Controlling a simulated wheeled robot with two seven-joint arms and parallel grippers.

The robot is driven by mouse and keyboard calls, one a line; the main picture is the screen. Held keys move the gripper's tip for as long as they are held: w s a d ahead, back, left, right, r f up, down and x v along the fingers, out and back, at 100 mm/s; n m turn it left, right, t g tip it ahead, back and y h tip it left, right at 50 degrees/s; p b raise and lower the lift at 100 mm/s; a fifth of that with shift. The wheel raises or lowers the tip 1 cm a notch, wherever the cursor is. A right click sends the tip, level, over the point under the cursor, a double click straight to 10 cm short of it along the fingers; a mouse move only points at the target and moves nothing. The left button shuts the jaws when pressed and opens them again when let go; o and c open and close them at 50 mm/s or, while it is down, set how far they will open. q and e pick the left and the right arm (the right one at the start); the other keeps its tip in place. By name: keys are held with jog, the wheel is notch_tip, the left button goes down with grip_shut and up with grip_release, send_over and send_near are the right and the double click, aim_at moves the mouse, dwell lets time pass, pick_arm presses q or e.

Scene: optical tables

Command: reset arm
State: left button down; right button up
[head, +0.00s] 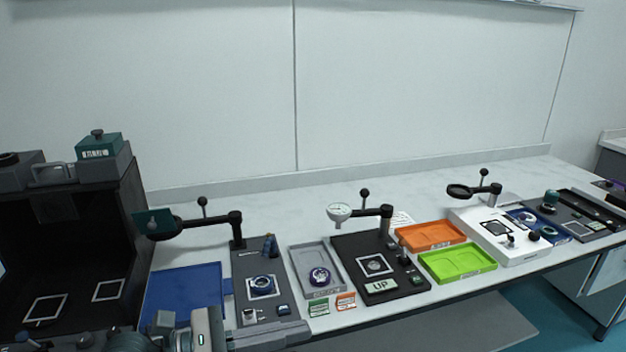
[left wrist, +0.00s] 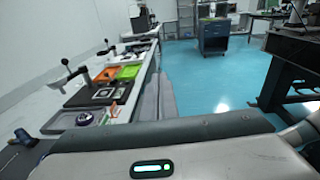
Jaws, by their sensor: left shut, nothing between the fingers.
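My left arm comes in at the bottom left of the head view. Its gripper (head: 285,334) reaches right along the front edge of the bench, low in the picture, with the fingers shut and nothing between them. In the left wrist view only the grey gripper housing (left wrist: 165,155) with a green light shows at the bottom; the fingertips are out of that picture. My right gripper is not in view.
A dark open cabinet (head: 85,235) stands left.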

pick_arm(q)
jog(key=w+a+r+n+t, duration=0.2)
jog(key=a+r+n+t, duration=0.65)
jog(key=n+t, duration=0.7)
jog(key=w+a+f+n+g+y, duration=0.1)
jog(key=a+f+n+y, duration=0.7)
jog(key=n, duration=0.4)
jog(key=w+a+f+n+g+y, duration=0.1)
jog(key=a+f+n+g+y, duration=0.1)
jog(key=a+f+n+y, duration=0.65)
jog(key=s+d+f+n+g+y, duration=0.1)
jog(key=s+f+n+g, duration=0.35)
jog(key=f, duration=0.35)
jog(key=s+d+f+n+g+y, duration=0.1)
jog(key=s+f+n+g, duration=0.3)
jog(key=f, duration=0.5)
jog(key=s+d+f+n+g+h, duration=0.1)
jog(key=s+d+f+n+g, duration=0.15)
jog(key=s+f, duration=0.4)
jog(key=s+d+f+n+g+h, duration=0.1)
jog(key=s+d+f+g+h, duration=0.2)
jog(key=s, duration=0.7)
notch_tip(320, 180, down, 34)
jog(key=w+d+t, duration=0.1)
jog(key=w+d, duration=0.1)
jog(key=shift+d+r+m, duration=0.15)
jog(key=shift+d+m, duration=0.1)
jog(key=shift+m, duration=0.05)
